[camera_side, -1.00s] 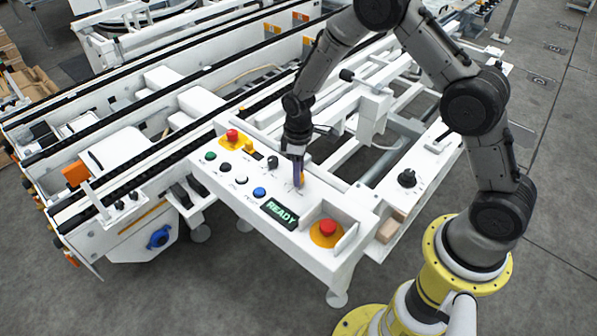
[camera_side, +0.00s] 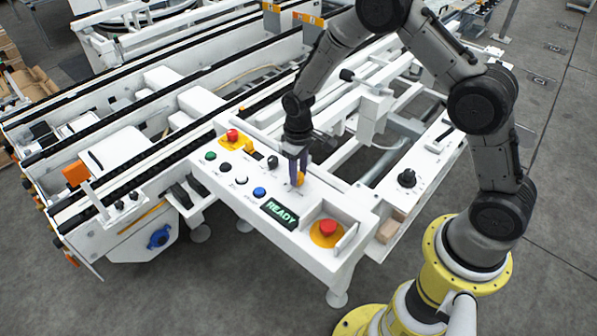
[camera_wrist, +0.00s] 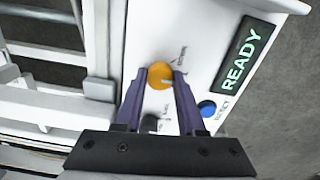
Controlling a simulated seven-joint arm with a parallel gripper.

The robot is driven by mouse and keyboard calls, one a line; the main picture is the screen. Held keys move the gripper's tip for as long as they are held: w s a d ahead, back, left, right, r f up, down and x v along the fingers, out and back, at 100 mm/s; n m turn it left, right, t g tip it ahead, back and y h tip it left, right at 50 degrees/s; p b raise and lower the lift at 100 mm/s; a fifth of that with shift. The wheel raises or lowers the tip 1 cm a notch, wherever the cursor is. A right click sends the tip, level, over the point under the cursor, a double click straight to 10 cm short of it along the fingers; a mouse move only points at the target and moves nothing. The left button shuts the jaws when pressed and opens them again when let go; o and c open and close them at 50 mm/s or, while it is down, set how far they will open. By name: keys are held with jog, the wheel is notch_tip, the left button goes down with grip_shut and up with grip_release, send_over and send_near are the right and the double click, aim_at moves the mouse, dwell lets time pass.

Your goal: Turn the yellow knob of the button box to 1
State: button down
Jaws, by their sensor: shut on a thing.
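The yellow knob (camera_wrist: 160,75) is on the top of the white button box (camera_side: 285,229). In the side view the knob (camera_side: 299,179) shows only partly, behind the fingers. My gripper (camera_side: 298,180) points down at the knob. In the wrist view my gripper (camera_wrist: 159,80) has its two purple fingertips on either side of the knob, shut on it. Marks are printed around the knob, but their text is too small to read, so I cannot tell which position it points to.
A READY display (camera_side: 280,212) and a blue button (camera_side: 259,193) sit near the knob. A black knob (camera_side: 272,162) is on its other side. A red emergency button (camera_side: 327,227) and another red button (camera_side: 232,135) stand up at the box's ends.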

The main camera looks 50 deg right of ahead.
jog(key=c, duration=0.5)
grip_release()
jog(key=shift+r, duration=0.1)
notch_tip(320, 180, up, 14)
dwell(0.3)
